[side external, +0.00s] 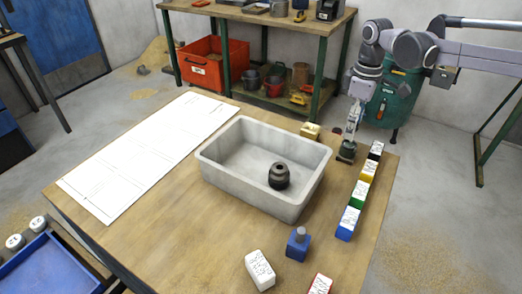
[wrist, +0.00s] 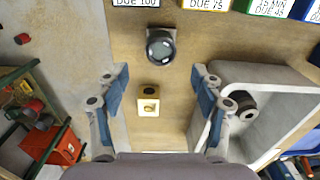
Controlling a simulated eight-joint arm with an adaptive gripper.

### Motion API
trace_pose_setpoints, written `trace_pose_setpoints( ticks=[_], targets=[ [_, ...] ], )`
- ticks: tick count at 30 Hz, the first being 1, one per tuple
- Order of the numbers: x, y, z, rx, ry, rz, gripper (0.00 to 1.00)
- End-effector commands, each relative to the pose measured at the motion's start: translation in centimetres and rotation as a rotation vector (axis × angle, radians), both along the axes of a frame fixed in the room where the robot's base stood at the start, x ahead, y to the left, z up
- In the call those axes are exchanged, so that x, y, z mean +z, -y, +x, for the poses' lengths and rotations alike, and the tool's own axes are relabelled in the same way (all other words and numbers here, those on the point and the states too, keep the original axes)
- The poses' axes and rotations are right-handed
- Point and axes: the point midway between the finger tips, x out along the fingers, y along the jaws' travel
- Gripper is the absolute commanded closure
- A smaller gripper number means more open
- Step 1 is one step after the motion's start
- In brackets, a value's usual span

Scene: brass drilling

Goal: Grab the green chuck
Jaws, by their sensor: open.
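In the side view this dark piece (side external: 346,154) is directly below my gripper (side external: 350,138), near the table's far right corner. My gripper (wrist: 161,82) is open and empty, its blue-padded fingers wide apart. In the wrist view the chuck lies ahead of the fingertips, roughly centred between them. A second, dark brown-black chuck (side external: 279,176) sits in the grey bin (side external: 215,172); it also shows in the wrist view (wrist: 245,105).
A small yellow brass block (side external: 310,131) is near the bin's far corner. A row of labelled coloured blocks (side external: 354,207) runs along the right edge. A blue block with a grey knob (side external: 298,244) stands in front. A white sheet (side external: 148,155) covers the left side.

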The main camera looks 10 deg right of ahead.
Motion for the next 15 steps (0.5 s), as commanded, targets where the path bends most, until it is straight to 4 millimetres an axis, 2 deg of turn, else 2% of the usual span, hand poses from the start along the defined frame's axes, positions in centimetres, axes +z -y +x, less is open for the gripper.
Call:
trace_pose_setpoints(
  ticks=[3, 11, 15],
  targets=[
    [-1.5, 0.0, 0.0, -0.001, 0.001, 0.001, 0.33],
    [-3.2, 0.1, -0.1, -0.001, 0.001, 0.000, 0.33],
    [-5.2, 0.2, -0.3, -0.002, 0.001, 0.000, 0.33]
  ],
)
